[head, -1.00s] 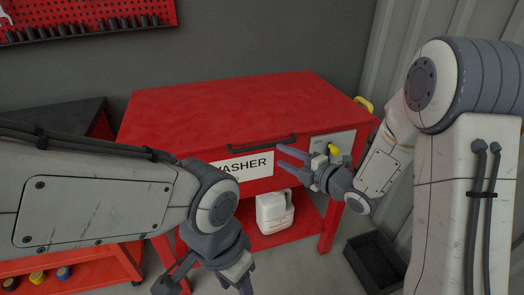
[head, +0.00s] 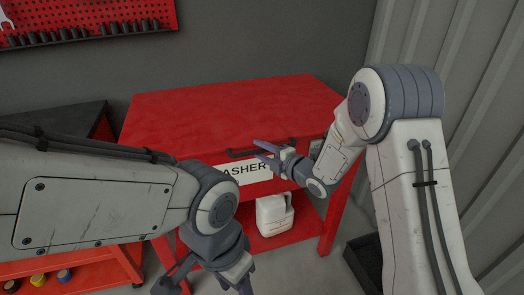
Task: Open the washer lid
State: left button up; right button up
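The washer is a red cabinet with a flat red lid (head: 230,105), which is down. A dark bar handle (head: 240,153) runs along the top of its front, above a white label ending in "ASHER" (head: 246,173). My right gripper (head: 262,152) is open, with its two fingers spread and pointing left at the handle. The fingertips overlap the handle in the picture; I cannot tell whether they touch it. My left gripper (head: 208,284) hangs low in front of the washer; its fingers look spread, but their tips are cut off by the bottom edge.
A white jug (head: 273,215) stands on the washer's lower red shelf (head: 290,238). A dark-topped red bench (head: 60,120) is at the left, below a red pegboard (head: 85,18). A black bin (head: 362,260) sits on the floor at right, partly behind my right arm.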

grip_shut()
jog(key=shift+d, duration=0.1)
dwell(1.1)
